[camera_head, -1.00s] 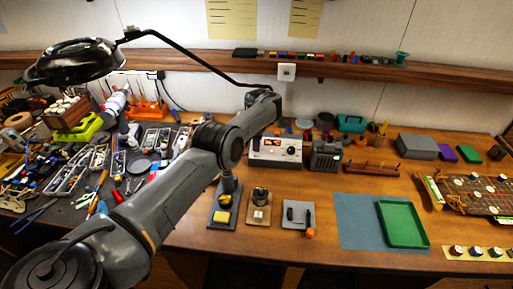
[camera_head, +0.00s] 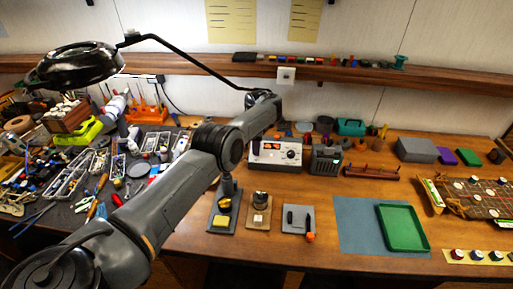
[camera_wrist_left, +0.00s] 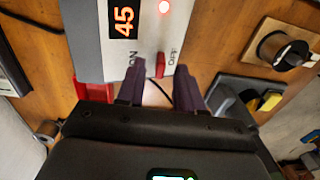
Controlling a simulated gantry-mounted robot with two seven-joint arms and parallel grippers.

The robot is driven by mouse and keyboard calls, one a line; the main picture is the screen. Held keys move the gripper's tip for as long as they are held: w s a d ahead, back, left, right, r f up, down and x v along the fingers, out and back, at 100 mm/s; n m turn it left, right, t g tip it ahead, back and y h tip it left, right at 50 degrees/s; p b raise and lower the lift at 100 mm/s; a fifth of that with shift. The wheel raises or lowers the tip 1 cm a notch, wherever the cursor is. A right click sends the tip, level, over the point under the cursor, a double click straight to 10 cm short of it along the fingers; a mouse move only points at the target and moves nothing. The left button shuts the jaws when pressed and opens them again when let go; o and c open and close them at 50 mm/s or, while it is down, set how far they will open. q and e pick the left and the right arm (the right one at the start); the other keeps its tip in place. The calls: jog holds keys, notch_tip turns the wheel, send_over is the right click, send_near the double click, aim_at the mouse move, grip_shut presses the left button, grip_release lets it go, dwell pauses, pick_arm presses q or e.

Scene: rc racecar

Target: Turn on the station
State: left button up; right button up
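The station (camera_head: 268,161) is a pale box with a lit orange display and a dark knob, at the back middle of the bench. In the left wrist view the station (camera_wrist_left: 85,45) shows an orange 45, a lit red light, and a small red switch (camera_wrist_left: 160,65) between the words ON and OFF. My left gripper (camera_wrist_left: 158,90) is open, its two dark fingers apart with the switch just beyond the gap. I cannot tell if a finger touches it. My right gripper is out of view.
A holder plate with a yellow sponge (camera_head: 222,221) and a plate with a brass part (camera_head: 258,217) stand in front of the station. A dark grey box (camera_head: 326,160) is close on its right. Tools crowd the left. A green tray (camera_head: 403,228) lies right on a blue mat (camera_head: 355,235).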

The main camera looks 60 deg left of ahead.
pick_arm(q)
notch_tip(320, 180, up, 10)
jog(key=shift+w+a+f+p, duration=0.15)
jog(key=shift+a+p, duration=0.05)
jog(key=shift+p, duration=0.15)
dwell(0.4)
